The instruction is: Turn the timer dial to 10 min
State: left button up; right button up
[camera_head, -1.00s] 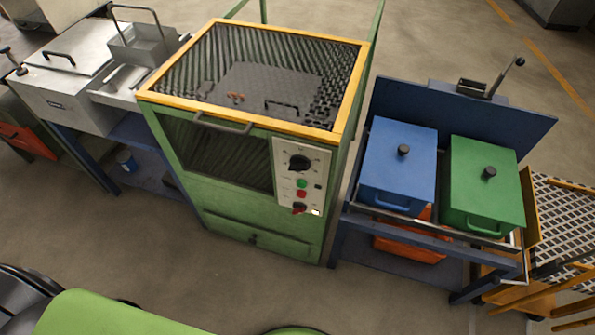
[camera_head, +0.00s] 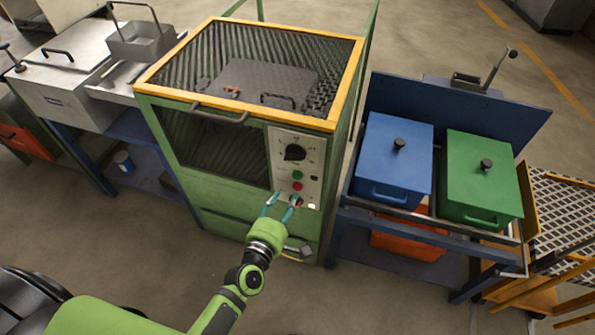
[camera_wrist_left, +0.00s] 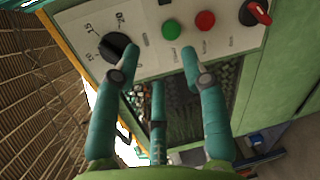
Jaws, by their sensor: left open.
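The black timer dial (camera_head: 295,152) sits at the top of the white control panel (camera_head: 282,143) on the green furnace. My left gripper (camera_head: 283,199) is open, with teal fingers, in front of the panel's lower part and below the dial in the head view. In the left wrist view the dial (camera_wrist_left: 113,45) is partly hidden behind one fingertip of the left gripper (camera_wrist_left: 160,55). I cannot tell whether they touch. Printed scale numbers show beside the dial, but its exact setting is unclear. My right gripper is not in view.
Below the dial are a green button (camera_head: 297,175), a red button (camera_head: 297,186) and a red rotary switch (camera_head: 296,200), close to my fingers. The furnace (camera_head: 230,225) has a front handle (camera_head: 218,117). A blue box (camera_head: 392,165) and green box (camera_head: 478,180) stand right.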

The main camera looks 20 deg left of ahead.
aim_at(294, 158)
pick_arm(q)
notch_tip(294, 158, up, 7)
jog(key=w+n+t, duration=0.1)
jog(key=n+t, duration=0.1)
jog(key=n, duration=0.2)
jog(key=shift+y, duration=0.4)
jog(key=w, duration=0.7)
jog(key=shift+a+f+p, duration=0.15)
jog(key=shift+f+p, duration=0.05)
jog(key=shift+p, duration=0.15)
grip_shut()
